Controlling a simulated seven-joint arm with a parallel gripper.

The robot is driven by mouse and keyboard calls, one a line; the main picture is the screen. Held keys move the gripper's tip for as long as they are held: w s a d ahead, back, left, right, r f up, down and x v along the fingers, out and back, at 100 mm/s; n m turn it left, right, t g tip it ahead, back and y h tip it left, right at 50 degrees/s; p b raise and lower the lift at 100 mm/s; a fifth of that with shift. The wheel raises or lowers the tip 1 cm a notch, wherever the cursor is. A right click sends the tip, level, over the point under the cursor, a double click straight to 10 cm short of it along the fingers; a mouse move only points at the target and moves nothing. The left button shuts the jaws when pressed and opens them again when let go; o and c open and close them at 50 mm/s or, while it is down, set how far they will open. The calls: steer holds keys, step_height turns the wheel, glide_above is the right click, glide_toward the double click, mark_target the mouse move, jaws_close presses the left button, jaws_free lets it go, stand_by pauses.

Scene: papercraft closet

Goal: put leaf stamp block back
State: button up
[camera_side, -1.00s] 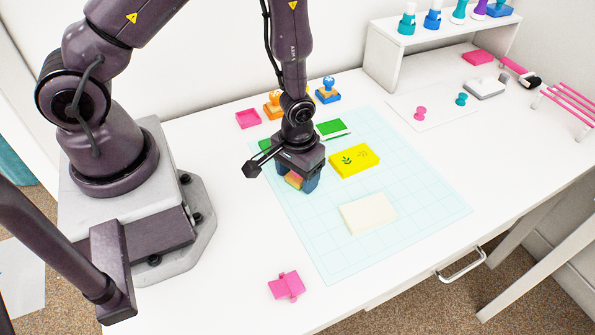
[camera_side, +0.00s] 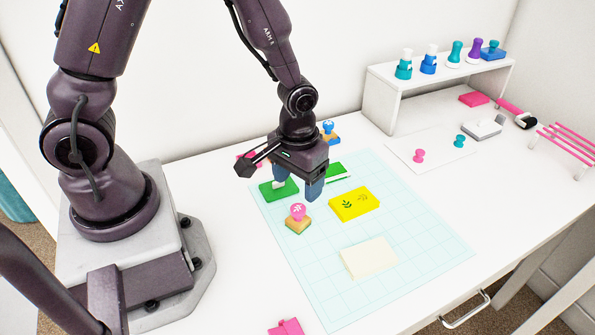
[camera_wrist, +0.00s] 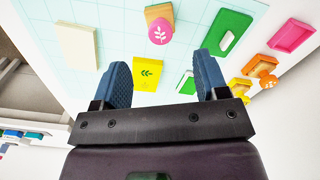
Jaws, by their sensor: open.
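In the wrist view the stamp block (camera_wrist: 159,28) lies beyond the open fingertips (camera_wrist: 160,66), nearer the top edge. A yellow block with green leaf prints (camera_side: 354,204) lies to the right on the mat; it also shows in the wrist view (camera_wrist: 147,74).
A green pad case (camera_side: 279,189) and a cream block (camera_side: 368,258) lie on the mat. A white shelf (camera_side: 385,100) with several stamps is at the back right. The mat's front is clear.

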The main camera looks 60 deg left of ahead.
steer(key=shift+r, duration=0.8)
steer(key=s+a+r+m+t, duration=0.1)
steer(key=s+r, duration=0.4)
steer(key=r, duration=0.6)
steer(key=s+r+m+t, duration=0.3)
steer(key=s+r+t, duration=0.1)
steer(key=r, duration=0.8)
steer(key=shift+s+a+m+t, duration=0.3)
steer(key=shift+s+a, duration=0.05)
steer(key=shift+s, duration=0.05)
